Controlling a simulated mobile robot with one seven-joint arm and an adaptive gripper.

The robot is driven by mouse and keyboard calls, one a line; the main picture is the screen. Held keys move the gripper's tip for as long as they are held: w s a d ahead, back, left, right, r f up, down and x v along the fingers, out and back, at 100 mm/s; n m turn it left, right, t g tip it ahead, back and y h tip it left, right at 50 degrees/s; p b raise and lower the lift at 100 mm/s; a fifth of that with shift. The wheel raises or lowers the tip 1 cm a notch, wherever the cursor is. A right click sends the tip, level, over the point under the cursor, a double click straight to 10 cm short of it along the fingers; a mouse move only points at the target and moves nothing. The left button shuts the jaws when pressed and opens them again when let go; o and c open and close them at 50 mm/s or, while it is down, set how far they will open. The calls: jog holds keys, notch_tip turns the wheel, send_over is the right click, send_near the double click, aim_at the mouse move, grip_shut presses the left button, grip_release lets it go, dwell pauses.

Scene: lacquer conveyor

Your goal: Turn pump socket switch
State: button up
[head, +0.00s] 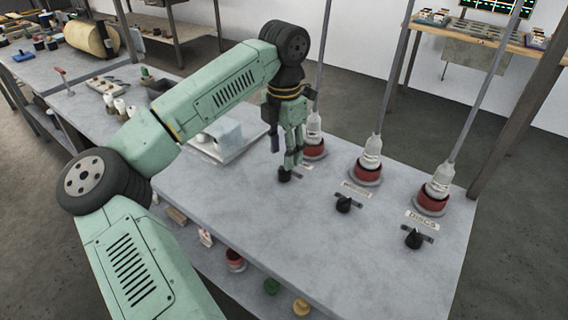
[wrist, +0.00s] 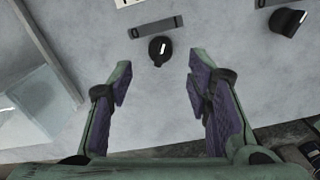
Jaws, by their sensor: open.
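Three black switch knobs stand on the grey table: a left one (head: 284,175), a middle one (head: 343,204) and a right one (head: 413,239). Each is near a red-ringed pump socket. My gripper (head: 292,160) points down over the left knob, its fingers apart. In the wrist view, one round black knob (wrist: 159,50) with a white mark lies just beyond the open fingertips (wrist: 160,72), roughly centred between them. Another knob (wrist: 287,21) is at the upper right. Whether a finger touches the knob cannot be told.
Pump sockets with red rings, such as the middle one (head: 365,173) and right one (head: 431,201), have tall grey poles rising from them. A label reading "DISCS" (head: 422,220) lies by the right knob. A pale box on a tray (head: 222,135) stands left of my gripper. The front tabletop is clear.

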aim_at(284, 173)
jog(key=shift+f+p, duration=0.55)
jog(key=shift+f, duration=2.25)
jog(key=shift+c, duration=0.4)
grip_shut()
